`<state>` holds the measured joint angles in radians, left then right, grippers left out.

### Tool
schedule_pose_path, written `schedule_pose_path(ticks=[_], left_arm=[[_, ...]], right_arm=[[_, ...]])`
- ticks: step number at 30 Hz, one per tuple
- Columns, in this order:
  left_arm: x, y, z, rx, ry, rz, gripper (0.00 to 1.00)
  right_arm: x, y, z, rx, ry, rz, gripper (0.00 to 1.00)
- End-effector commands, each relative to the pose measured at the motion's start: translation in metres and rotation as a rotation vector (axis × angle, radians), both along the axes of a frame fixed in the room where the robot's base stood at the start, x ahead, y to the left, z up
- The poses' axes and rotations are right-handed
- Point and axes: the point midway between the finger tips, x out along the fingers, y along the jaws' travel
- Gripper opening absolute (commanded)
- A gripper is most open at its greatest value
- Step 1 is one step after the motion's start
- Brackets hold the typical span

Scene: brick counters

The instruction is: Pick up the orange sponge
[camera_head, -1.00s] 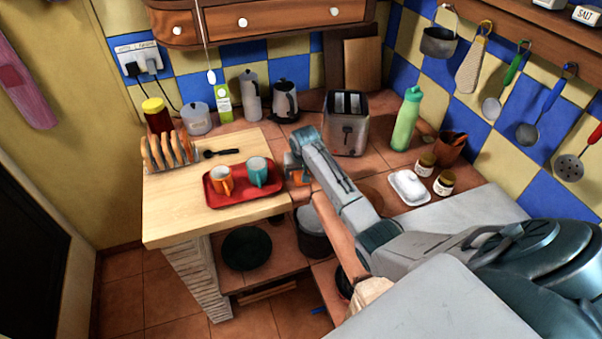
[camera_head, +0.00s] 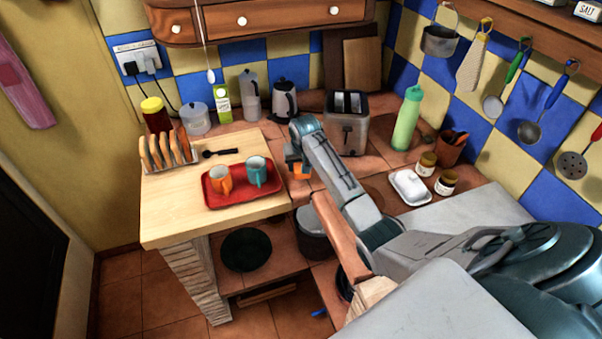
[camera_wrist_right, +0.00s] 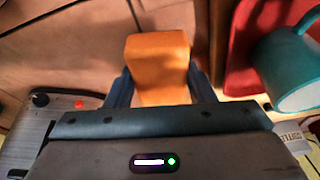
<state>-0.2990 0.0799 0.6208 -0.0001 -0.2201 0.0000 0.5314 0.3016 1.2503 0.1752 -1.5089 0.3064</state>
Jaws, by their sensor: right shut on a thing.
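The orange sponge (camera_wrist_right: 158,68) is between the two fingers of my right gripper (camera_wrist_right: 160,92) in the right wrist view. The fingers press on its two sides, and its far end sticks out past them. In the head view my right gripper (camera_head: 297,167) is over the tiled counter, right of the red tray, with a bit of the orange sponge (camera_head: 301,171) showing below it. Whether the sponge is clear of the tiles is hard to tell. My left gripper is not in view.
The red tray (camera_head: 214,198) holds an orange mug (camera_head: 221,181) and a teal mug (camera_head: 257,172), close left of the gripper. A toaster (camera_head: 349,128) stands to the right. A toast rack (camera_head: 168,153), green bottle (camera_head: 407,118), white butter dish (camera_head: 409,187) and two jars are nearby.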

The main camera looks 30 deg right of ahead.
Motion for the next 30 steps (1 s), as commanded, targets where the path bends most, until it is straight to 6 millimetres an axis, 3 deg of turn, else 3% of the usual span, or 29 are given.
schedule_pose_path(ticks=[18,30], left_arm=[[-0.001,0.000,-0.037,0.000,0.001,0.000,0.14],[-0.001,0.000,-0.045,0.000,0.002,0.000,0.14]], right_arm=[[-0.096,0.076,0.011,0.000,-0.002,0.001,0.28],[-0.125,0.098,0.017,0.000,-0.001,0.000,0.28]])
